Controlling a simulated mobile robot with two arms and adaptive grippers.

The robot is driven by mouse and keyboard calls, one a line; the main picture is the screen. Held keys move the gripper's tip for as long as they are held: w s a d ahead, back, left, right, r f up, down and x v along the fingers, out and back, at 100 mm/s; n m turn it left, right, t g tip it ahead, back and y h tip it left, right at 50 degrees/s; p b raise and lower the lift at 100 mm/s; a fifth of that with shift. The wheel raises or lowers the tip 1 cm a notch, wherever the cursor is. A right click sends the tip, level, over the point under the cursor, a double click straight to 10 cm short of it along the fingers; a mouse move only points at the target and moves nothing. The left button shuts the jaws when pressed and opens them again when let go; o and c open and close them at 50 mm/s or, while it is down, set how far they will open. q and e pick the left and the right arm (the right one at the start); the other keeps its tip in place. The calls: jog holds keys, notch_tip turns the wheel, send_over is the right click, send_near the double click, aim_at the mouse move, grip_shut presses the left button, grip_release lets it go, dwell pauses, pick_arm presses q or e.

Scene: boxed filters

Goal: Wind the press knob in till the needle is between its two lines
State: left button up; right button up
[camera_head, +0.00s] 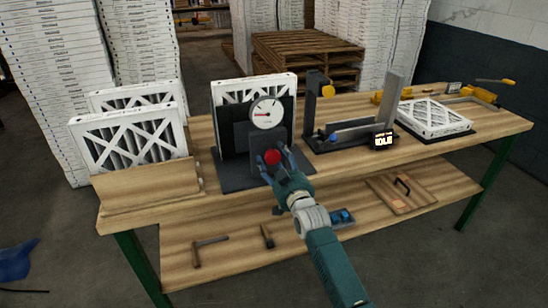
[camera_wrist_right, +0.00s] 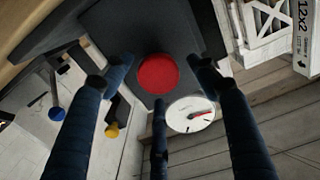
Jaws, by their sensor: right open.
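The press (camera_head: 240,140) stands on the bench with a framed filter (camera_head: 228,92) upright behind its dark plate. Its round red knob (camera_head: 272,157) faces me and also shows in the right wrist view (camera_wrist_right: 158,73). Above the knob is the white dial (camera_head: 266,113), also in the right wrist view (camera_wrist_right: 190,116). Its red needle points left in the head view; its two lines are too small to make out surely. My right gripper (camera_head: 274,160) is open, its fingers spread around the knob, with visible gaps in the wrist view (camera_wrist_right: 160,82).
The lower shelf (camera_head: 230,255) holds tools.

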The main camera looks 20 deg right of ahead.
jog(key=shift+w, duration=0.3)
jog(key=c, duration=1.1)
jog(key=shift+c, duration=0.2)
